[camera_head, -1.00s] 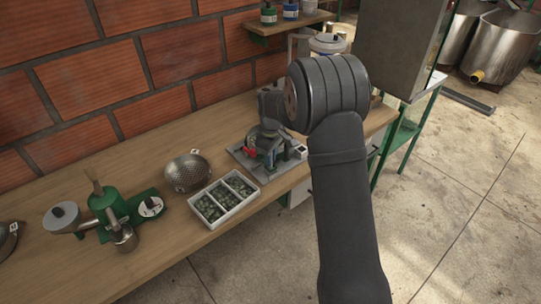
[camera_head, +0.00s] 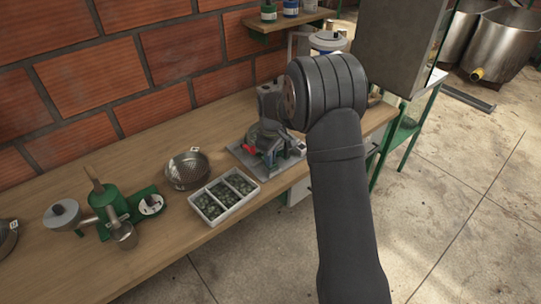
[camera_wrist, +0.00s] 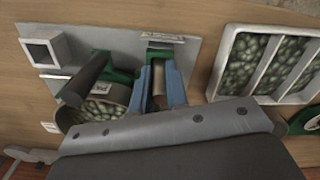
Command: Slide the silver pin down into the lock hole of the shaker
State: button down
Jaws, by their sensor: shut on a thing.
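The shaker stands on a grey metal base plate (camera_head: 245,158) on the bench, mostly covered by my gripper in the head view. In the wrist view the plate (camera_wrist: 70,38) carries green brackets, a dark bar (camera_wrist: 85,78) and a round pan (camera_wrist: 115,95) of green beans. My gripper (camera_wrist: 160,80) points down over the shaker, its two blue fingers shut on a narrow thing between them, which I take to be the silver pin (camera_wrist: 159,98). Most of the pin is hidden, and I cannot tell whether its tip is in the lock hole.
A white three-compartment tray (camera_head: 224,197) of green beans sits close beside the plate. A metal sieve bowl (camera_head: 187,170) and a green hand pulper (camera_head: 108,205) stand farther left. A brick wall (camera_head: 130,70) backs the bench. The bench front is clear.

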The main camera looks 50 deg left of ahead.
jog(key=c, duration=1.3)
grip_release()
notch_tip(320, 180, up, 17)
jog(key=shift+r, duration=0.2)
notch_tip(320, 180, down, 17)
jog(key=shift+f, duration=0.15)
jog(key=shift+r, duration=0.2)
